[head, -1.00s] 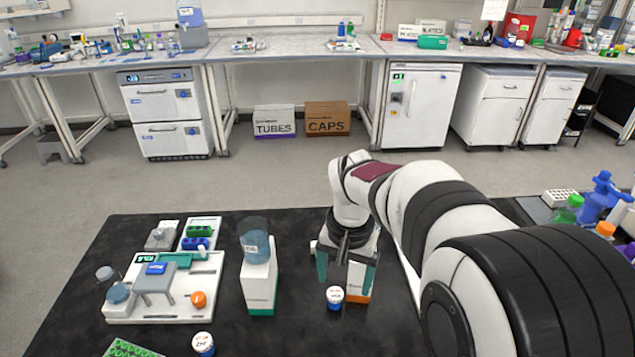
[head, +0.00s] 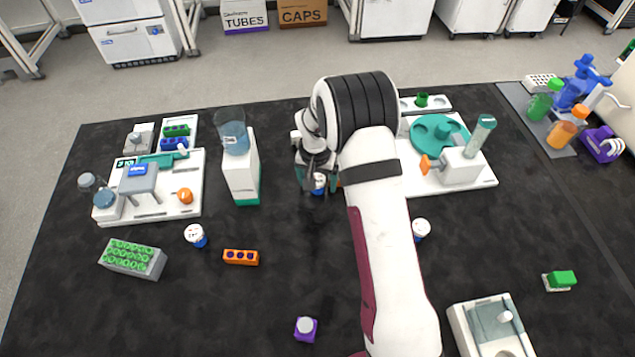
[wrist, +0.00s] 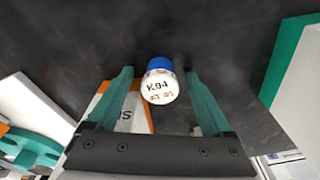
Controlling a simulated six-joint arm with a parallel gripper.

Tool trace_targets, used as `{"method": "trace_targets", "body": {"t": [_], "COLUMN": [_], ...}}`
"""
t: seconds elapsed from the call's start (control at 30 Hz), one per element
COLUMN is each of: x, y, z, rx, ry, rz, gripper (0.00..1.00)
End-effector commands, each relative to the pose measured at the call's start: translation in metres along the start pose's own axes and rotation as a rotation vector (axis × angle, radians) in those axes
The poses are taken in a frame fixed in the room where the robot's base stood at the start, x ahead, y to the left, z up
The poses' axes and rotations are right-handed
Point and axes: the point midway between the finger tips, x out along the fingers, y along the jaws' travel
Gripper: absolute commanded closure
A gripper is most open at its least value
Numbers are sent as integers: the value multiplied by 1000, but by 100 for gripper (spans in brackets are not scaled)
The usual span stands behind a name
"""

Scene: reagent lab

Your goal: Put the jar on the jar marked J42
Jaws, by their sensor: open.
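A small jar with a blue body and a white top stands on the black bench in the wrist view (wrist: 160,83), its top printed K94 with smaller red text. It also shows in the head view (head: 319,184), partly hidden by my gripper (head: 318,178). My gripper is open, with one green finger on each side of this jar and a visible gap to each. Two similar jars stand on the bench in the head view, one at left (head: 196,235) and one right of my arm (head: 420,230). Their markings are too small to read, so I cannot tell which is J42.
A white dispenser with a blue vessel (head: 240,165) stands just left of my gripper. An orange-and-white box (wrist: 135,115) is close beside the jar. A white board with a green disc (head: 438,136) lies to the right. The front middle bench is mostly clear.

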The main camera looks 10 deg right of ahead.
Motion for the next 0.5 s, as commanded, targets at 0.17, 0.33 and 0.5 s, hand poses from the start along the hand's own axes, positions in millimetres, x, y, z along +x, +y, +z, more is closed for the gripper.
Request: {"method": "trace_targets", "body": {"t": [0.17, 0.33, 0.5], "x": [2, 1, 1], "y": [0, 0, 0], "z": [0, 0, 0], "rx": [0, 0, 0], "ry": [1, 1, 1], "rz": [-1, 0, 0], "gripper": [15, 39, 69]}}
